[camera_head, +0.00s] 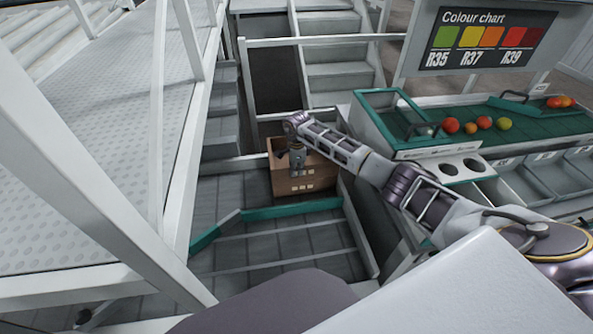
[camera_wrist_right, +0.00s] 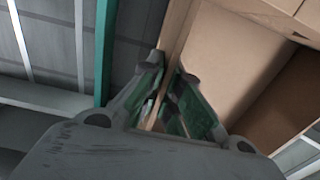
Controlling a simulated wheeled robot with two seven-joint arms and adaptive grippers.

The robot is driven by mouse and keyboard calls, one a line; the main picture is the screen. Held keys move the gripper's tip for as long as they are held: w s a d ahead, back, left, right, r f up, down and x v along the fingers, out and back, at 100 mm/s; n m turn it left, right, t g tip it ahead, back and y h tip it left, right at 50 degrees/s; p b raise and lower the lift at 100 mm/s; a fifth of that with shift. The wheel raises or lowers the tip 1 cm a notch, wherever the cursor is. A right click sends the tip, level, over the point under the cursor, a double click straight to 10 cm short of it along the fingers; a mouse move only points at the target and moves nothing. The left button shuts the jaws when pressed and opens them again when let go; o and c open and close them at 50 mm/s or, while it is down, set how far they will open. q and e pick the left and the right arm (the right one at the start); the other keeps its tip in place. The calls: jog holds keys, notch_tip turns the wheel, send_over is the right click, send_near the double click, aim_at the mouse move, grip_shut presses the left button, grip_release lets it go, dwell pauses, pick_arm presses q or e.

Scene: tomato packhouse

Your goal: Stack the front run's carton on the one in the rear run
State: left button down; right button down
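A brown open-topped carton (camera_head: 317,179) stands beyond the green-edged grey lanes in the head view, with small pale marks on its front. My right gripper (camera_head: 297,170) points down at its near side. In the right wrist view the fingers (camera_wrist_right: 168,90) lie on either side of the carton's thin upright wall (camera_wrist_right: 178,30) and look closed on it. The carton's tan inside shows to the right. I make out only one carton; a second cannot be told apart.
A green rail (camera_head: 290,210) crosses in front of the carton, with bare lanes nearer me. White railings and a perforated walkway (camera_head: 60,200) stand left. A green sorting tray with tomatoes (camera_head: 480,122) is right. Steps (camera_head: 333,75) rise behind.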

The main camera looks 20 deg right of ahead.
jog(key=shift+f, duration=0.15)
jog(key=c, duration=1.6)
grip_release()
jog(key=shift+c, duration=0.2)
jog(key=shift+c, duration=1.2)
jog(key=shift+d+r+p, duration=0.15)
jog(key=shift+r+p, duration=0.35)
jog(key=shift+r, duration=0.3)
jog(key=shift+r+p, duration=1.6)
jog(key=shift+r, duration=1.1)
